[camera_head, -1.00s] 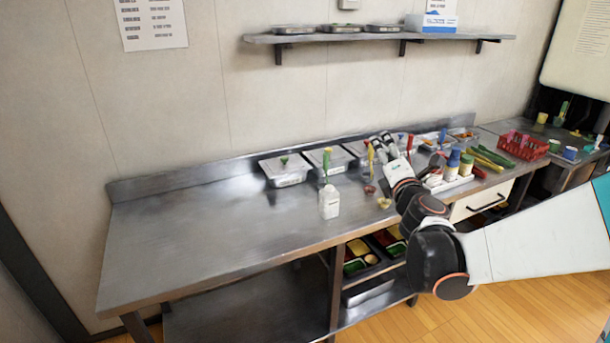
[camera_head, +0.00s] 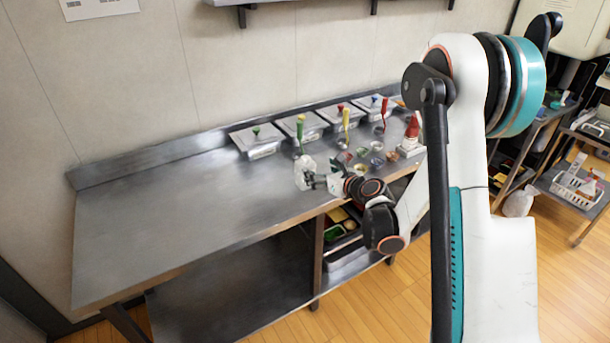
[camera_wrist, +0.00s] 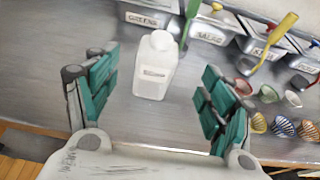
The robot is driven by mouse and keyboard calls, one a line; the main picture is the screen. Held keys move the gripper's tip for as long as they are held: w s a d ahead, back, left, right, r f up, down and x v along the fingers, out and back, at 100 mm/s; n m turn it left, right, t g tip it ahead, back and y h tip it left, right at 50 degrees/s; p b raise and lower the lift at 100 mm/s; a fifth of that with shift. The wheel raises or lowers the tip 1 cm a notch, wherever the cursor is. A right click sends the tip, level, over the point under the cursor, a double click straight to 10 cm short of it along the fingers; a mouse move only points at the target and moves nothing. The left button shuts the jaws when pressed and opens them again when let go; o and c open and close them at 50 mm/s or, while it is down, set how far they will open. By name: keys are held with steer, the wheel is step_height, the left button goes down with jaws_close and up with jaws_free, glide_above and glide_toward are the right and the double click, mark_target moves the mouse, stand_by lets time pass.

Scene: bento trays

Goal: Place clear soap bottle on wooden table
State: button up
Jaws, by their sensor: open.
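The soap bottle (camera_head: 305,170) is a small whitish, see-through bottle standing upright on the metal worktable (camera_head: 190,215). In the wrist view, the bottle (camera_wrist: 155,68) has a squarish body, a short round neck and a small label. My gripper (camera_head: 318,181) is at the bottle's right side in the head view. In the wrist view, my gripper (camera_wrist: 158,80) is open, with its teal-padded fingers left and right of the bottle. Gaps show on both sides, and the bottle looks slightly ahead of the fingers. I see no separate wooden table; the worktable has a brown front edge.
Lidded metal containers (camera_head: 258,141) with coloured handles line the wall side. Small bowls (camera_wrist: 257,122) lie to the right of my gripper. A white bottle with a red top (camera_head: 412,132) stands farther right. The table's left part is clear.

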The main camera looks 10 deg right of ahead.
mark_target(306, 165)
steer(key=b+x, duration=0.1)
steer(key=x, duration=0.4)
steer(key=b+x, duration=0.2)
steer(key=x, duration=0.3)
steer(key=shift+s+f, duration=0.1)
steer(key=shift+f, duration=0.1)
steer(key=c, duration=1.1)
steer(key=shift+r, duration=0.1)
